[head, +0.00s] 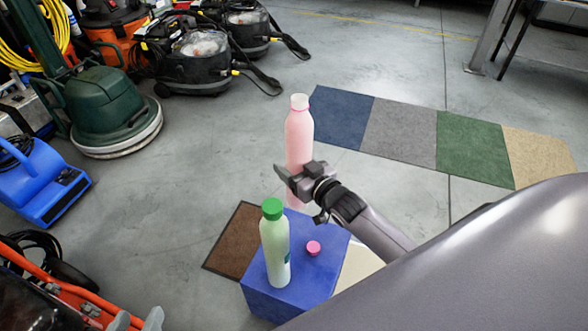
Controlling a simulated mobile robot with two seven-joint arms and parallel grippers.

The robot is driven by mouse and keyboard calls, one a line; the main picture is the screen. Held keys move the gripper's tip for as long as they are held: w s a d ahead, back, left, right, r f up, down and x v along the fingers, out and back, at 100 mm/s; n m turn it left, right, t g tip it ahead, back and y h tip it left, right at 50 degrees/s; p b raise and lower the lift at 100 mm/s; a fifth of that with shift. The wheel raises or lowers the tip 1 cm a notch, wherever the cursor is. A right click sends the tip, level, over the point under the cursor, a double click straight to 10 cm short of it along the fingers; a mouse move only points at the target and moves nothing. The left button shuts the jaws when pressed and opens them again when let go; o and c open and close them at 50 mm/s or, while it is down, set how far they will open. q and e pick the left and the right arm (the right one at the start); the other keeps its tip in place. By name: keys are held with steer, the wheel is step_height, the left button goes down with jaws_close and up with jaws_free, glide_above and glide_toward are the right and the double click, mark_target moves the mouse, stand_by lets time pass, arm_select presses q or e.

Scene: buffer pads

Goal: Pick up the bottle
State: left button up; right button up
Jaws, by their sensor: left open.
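A tall pink bottle (299,135) without a cap stands upright at the far corner of a blue box (330,262). Its base is partly hidden, so I cannot tell exactly how it rests. My left gripper (294,182) is open at the lower half of the pink bottle, crossing in front of it. I cannot tell whether the fingers touch it. A pale green bottle (275,250) with a green cap stands upright on the box, nearer to me. A small pink cap (313,248) lies on the box to its right. My right gripper is not in view.
A brown mat (234,243) lies left of the box. Blue (340,117), grey, green and tan mats lie in a row behind. A blue blower (40,182), a green floor machine (105,108) and vacuums stand at left. The middle floor is clear.

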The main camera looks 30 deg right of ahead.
mark_target(294, 142)
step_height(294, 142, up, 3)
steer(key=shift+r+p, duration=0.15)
steer(key=shift+p, duration=0.35)
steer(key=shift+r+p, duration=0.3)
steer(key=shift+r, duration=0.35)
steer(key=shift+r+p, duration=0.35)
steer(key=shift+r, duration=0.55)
arm_select(q)
steer(key=shift+s+a+r+y, duration=0.1)
steer(key=shift+s+a+y, duration=0.2)
steer(key=shift+a, duration=0.25)
steer(key=shift+s+a+y, duration=0.2)
steer(key=shift+a+y, duration=0.1)
steer(key=shift+a, duration=0.2)
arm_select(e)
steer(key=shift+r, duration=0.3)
arm_select(q)
steer(key=shift+f, duration=0.2)
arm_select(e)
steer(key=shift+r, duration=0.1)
